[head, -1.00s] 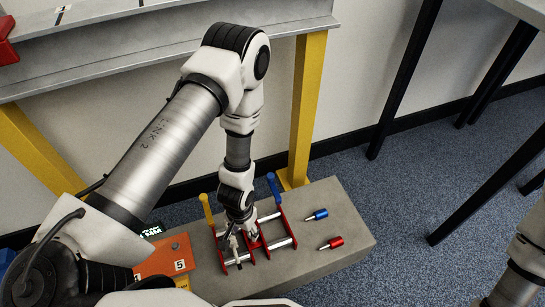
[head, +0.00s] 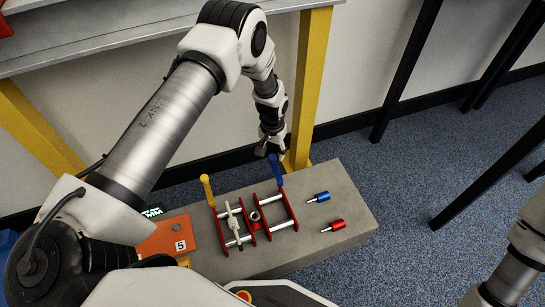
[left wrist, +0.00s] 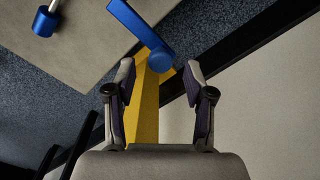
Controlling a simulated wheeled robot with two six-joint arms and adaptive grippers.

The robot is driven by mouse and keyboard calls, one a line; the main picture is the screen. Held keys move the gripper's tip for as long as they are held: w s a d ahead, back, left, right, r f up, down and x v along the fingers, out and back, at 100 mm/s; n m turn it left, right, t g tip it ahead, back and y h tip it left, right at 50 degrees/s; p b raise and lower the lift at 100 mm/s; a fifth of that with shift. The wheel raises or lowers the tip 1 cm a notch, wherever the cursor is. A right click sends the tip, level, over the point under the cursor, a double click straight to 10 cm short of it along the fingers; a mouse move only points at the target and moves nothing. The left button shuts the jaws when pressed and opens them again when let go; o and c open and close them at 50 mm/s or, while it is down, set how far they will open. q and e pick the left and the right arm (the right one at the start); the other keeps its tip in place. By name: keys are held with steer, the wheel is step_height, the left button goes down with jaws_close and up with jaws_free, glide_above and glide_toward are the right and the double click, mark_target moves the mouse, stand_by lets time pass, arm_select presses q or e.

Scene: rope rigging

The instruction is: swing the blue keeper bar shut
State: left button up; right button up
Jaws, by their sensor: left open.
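The blue keeper bar (head: 274,170) stands raised at the back right corner of the red frame (head: 266,232). It also shows in the left wrist view (left wrist: 143,28), slanting down so that its free end lies just ahead of the gap between the fingertips. My left gripper (head: 272,150) is open and empty, just above and behind the bar's top in the head view. Its two spread fingers show in the left wrist view (left wrist: 159,72); I see no clear contact with the bar. My right gripper is out of view.
A yellow bar (head: 206,188) stands raised at the frame's back left. A pale rope piece (head: 232,225) lies across the frame's left bay. A blue pin (head: 318,197) and a red pin (head: 333,226) lie to the right on the grey block (head: 350,205). A yellow post (head: 307,90) stands close behind.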

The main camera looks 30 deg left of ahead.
arm_select(q)
step_height(320, 180, down, 2)
steer(key=shift+f, duration=0.1)
jaws_close()
